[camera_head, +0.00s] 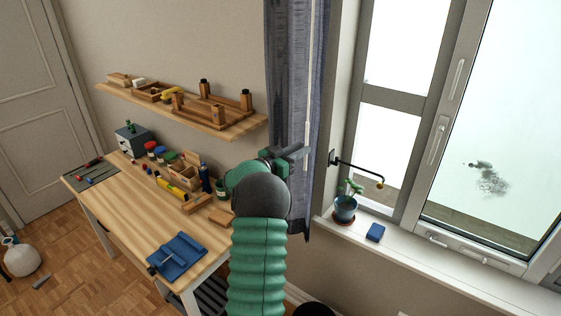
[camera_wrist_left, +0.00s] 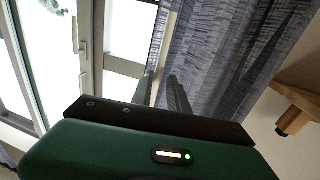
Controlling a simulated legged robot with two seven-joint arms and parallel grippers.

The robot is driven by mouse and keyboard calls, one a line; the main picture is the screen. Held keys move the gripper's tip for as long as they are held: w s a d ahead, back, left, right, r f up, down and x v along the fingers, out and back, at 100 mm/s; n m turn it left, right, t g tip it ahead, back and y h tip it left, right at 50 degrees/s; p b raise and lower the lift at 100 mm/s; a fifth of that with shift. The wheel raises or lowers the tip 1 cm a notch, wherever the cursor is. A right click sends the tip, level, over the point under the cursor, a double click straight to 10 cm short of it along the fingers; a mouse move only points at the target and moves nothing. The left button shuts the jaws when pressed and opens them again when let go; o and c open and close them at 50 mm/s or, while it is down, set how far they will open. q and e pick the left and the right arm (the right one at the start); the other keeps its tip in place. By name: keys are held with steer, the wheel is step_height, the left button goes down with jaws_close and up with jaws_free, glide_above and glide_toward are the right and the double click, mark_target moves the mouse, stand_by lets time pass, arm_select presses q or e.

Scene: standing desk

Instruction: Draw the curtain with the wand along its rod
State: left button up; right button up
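The curtain (camera_head: 286,60) is blue-grey and hangs gathered on the wall just left of the window. It also fills the upper right of the left wrist view (camera_wrist_left: 225,50). The wand (camera_head: 308,85) is a thin pale stick hanging upright along the curtain's right edge. In the left wrist view the wand (camera_wrist_left: 167,42) runs down toward the gap between my fingertips. My left gripper (camera_head: 298,152) is at the wand's lower part, in front of the curtain. Its two dark fingers (camera_wrist_left: 161,88) stand apart; contact with the wand cannot be told. The curtain rod is out of view.
A black wall arm (camera_head: 357,168) sticks out right of the curtain. A potted plant (camera_head: 345,207) and blue box (camera_head: 376,232) stand on the sill. A wooden shelf (camera_head: 240,124) and cluttered workbench (camera_head: 120,222) lie left. Window panes are open space to the right.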

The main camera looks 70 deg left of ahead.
arm_select(q)
steer(key=b+v, duration=0.2)
steer(key=v, duration=1.1)
steer(key=shift+s, duration=0.4)
